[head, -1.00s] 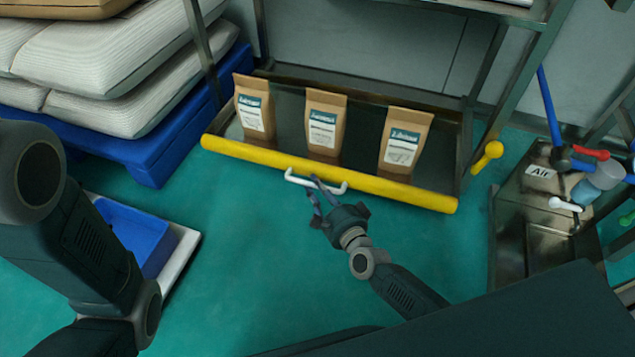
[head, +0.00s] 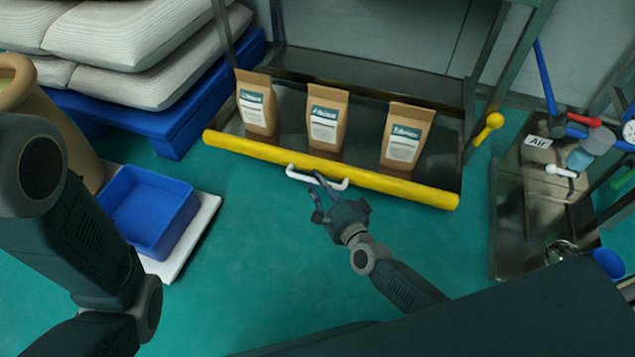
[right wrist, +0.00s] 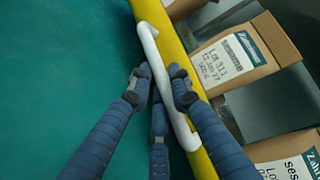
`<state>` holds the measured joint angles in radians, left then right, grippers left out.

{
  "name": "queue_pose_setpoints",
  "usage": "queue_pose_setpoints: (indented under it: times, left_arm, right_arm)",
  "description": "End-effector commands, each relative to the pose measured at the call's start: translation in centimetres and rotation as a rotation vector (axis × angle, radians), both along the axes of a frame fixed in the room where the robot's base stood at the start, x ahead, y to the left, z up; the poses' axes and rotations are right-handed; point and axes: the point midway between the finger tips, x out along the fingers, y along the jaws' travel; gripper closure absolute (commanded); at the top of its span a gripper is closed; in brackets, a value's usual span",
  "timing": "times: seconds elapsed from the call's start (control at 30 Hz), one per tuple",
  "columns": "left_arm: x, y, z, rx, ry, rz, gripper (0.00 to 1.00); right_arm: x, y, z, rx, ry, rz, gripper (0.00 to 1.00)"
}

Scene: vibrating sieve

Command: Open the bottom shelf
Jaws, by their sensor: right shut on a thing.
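The bottom shelf (head: 282,146) is a dark metal tray with a thick yellow front bar (head: 400,187), partly slid out of its rack. A white handle (head: 334,185) is fixed to the bar's front. My right gripper (head: 318,186) is shut on this handle. In the right wrist view, the fingers (right wrist: 160,88) close around the middle of the white handle (right wrist: 149,48), beside the yellow bar. My left arm comes in at the left, but its gripper is out of view.
Several brown paper bags (head: 325,122) stand upright on the shelf. A blue pallet with white sacks (head: 150,75) is at the left, with a blue bin (head: 150,212) nearer. A metal stand (head: 515,200) is at the right. The green floor before the shelf is clear.

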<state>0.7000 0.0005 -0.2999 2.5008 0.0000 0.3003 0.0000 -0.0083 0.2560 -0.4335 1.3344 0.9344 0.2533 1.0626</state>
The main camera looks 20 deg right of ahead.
Motion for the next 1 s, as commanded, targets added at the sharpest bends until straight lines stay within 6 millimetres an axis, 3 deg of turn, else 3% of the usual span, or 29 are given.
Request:
queue_pose_setpoints:
  times: [0.27,0.3,0.4,0.73,1.0]
  left_arm:
    - [0.3,-0.1,0.0,0.001,0.006,0.001,0.55]
    - [0.3,-0.1,0.0,0.001,0.006,0.001,0.55]
    - [0.3,-0.1,0.0,0.002,0.006,0.0,0.55]
    - [0.0,0.1,0.0,-0.003,0.002,-0.002,0.55]
    - [0.0,0.0,0.0,-0.001,0.001,0.0,0.55]
  right_arm:
    - [0.0,-0.1,-0.1,0.004,0.001,-0.003,1.0]
    - [0.0,-0.1,-0.1,0.004,0.001,-0.003,0.75]
    - [0.0,-0.1,-0.1,0.003,0.001,-0.002,0.61]
    - [-0.5,-0.1,0.0,0.002,0.001,-0.001,0.61]
    - [-4.6,-1.0,0.5,0.002,0.004,-0.001,0.61]
